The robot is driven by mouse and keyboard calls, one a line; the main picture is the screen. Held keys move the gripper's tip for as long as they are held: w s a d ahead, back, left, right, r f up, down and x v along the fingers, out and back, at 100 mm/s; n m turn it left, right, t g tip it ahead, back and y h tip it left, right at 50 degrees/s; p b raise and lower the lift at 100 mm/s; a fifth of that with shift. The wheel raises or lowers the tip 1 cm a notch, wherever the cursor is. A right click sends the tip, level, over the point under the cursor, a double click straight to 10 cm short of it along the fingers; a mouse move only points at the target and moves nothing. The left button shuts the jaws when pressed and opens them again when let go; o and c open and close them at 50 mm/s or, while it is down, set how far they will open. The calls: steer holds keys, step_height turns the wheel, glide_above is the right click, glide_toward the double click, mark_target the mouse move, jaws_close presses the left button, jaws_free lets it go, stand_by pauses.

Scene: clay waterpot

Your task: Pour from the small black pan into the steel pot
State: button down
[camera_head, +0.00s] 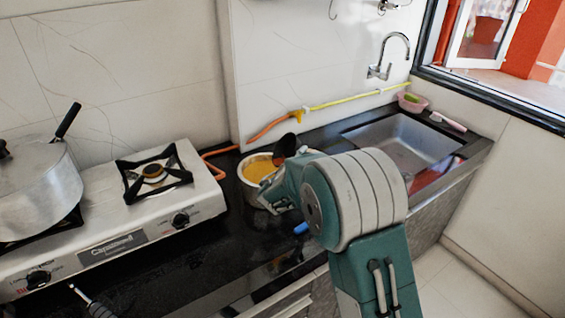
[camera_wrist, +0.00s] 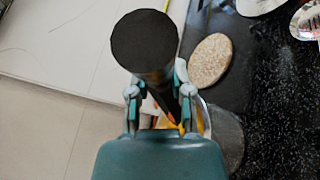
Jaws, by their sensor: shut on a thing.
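The steel pot (camera_head: 247,182) stands on the black counter right of the stove, with yellow-orange contents inside. My gripper (camera_head: 278,190) is at the pot's right side in the head view. I take this for the handle of the small black pan (camera_wrist: 145,42). A dark rounded part of it (camera_head: 287,147) shows above the pot's right rim. The pan's bowl and contents are mostly hidden.
A white stove (camera_head: 110,250) with a large metal pot (camera_head: 40,195) stands at left; its right burner (camera_head: 153,173) is empty. A sink (camera_head: 400,140) lies at right. A round speckled board (camera_wrist: 210,62) lies on the counter. An orange hose (camera_head: 270,127) runs along the wall.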

steer(key=shift+a+r, duration=0.1)
steer(key=shift+a, duration=0.05)
steer(key=shift+s+a+r+n+t, duration=0.15)
steer(key=shift+a+r+n+t, duration=0.1)
steer(key=shift+a+n+t, duration=0.25)
steer(key=shift+a, duration=0.1)
stand_by(0.7)
steer(key=shift+s+a+r+n+t+h, duration=0.1)
steer(key=shift+a+r+n+t+h, duration=0.05)
steer(key=shift+a+n+h, duration=0.15)
steer(key=shift+s+a+r+n+t+h, duration=0.1)
steer(key=shift+a+n+t, duration=0.1)
steer(key=shift+n, duration=0.2)
steer(key=shift+a, duration=0.15)
steer(key=shift+s+a+r+n+t, duration=0.1)
steer(key=shift+a+r+n+t, duration=0.2)
steer(key=shift+a+n, duration=0.25)
steer(key=shift+a, duration=0.1)
stand_by(0.8)
